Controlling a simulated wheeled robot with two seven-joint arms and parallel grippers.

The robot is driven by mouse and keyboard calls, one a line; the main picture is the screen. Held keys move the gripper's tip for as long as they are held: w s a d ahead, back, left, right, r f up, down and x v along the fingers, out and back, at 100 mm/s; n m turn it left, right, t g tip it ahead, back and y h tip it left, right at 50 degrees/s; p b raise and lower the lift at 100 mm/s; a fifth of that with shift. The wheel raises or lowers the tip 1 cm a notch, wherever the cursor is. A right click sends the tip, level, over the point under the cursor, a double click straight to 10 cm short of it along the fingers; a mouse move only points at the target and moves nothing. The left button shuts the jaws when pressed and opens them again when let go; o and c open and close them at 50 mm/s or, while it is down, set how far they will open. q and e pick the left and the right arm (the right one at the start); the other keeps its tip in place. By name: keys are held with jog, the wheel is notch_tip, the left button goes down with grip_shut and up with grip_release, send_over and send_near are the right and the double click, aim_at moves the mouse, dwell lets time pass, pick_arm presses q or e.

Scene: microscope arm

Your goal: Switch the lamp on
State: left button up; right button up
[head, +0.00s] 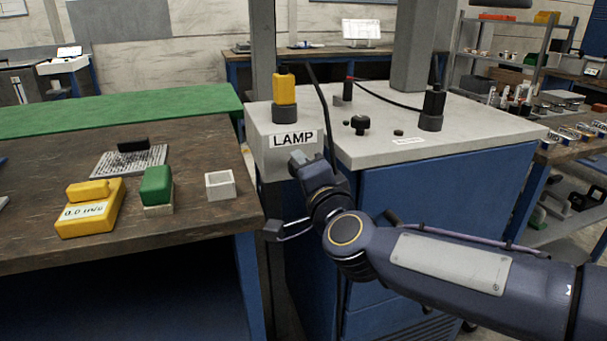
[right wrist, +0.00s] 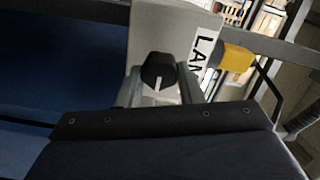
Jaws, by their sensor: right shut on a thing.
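The LAMP label (head: 293,139) is on the front of a grey box at the left end of the blue cabinet's top. A black knob (right wrist: 157,70) with a white pointer line shows in the right wrist view, on the grey face beside the label (right wrist: 203,52). My right gripper (right wrist: 160,85) is shut on this knob, one finger on each side of it. In the head view my right gripper (head: 298,160) is just below the label and hides the knob. A yellow plug (head: 284,90) stands on the box above the label. My left gripper is out of view.
A black plug (head: 432,106) and a black star knob (head: 360,124) stand on the light cabinet top (head: 460,130). A wooden bench (head: 40,170) at left holds a yellow meter (head: 90,212), a green block (head: 156,185) and a small white box (head: 220,184). Cables run above the cabinet top.

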dwell(0.3)
jog(key=o, duration=1)
jog(key=shift+c, duration=0.2)
jog(key=p+v, duration=0.1)
jog(key=v, duration=0.6)
jog(key=shift+s, duration=0.35)
jog(key=shift+d, duration=0.15)
